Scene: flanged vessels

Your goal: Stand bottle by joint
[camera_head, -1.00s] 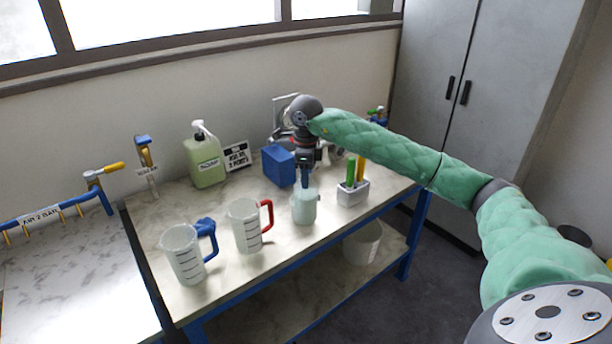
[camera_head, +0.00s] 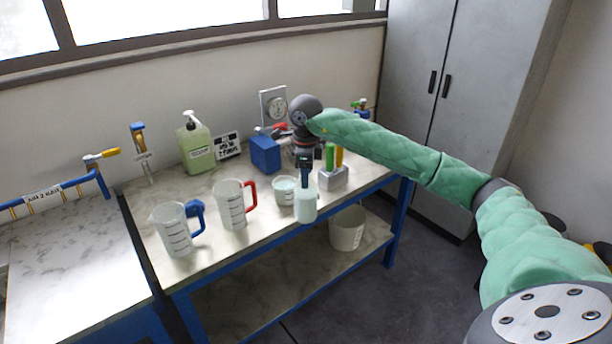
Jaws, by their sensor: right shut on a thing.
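My right gripper (camera_head: 305,175) points down and is shut on a pale, whitish bottle (camera_head: 305,207). The bottle is upright and shows in front of the table's front edge, apparently held up clear of the tabletop. My gripper covers its top. No clear joint can be picked out; a grey and red fitting near a round gauge (camera_head: 274,106) at the back of the table is partly hidden behind my right wrist. My left gripper is not in view.
On the table (camera_head: 150,203) stand a blue-handled jug (camera_head: 177,232), a red-handled jug (camera_head: 231,206), a small cup (camera_head: 284,191), a soap bottle (camera_head: 197,150), a blue box (camera_head: 264,153) and a grey holder (camera_head: 333,178). A white bin (camera_head: 347,228) is on the lower shelf.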

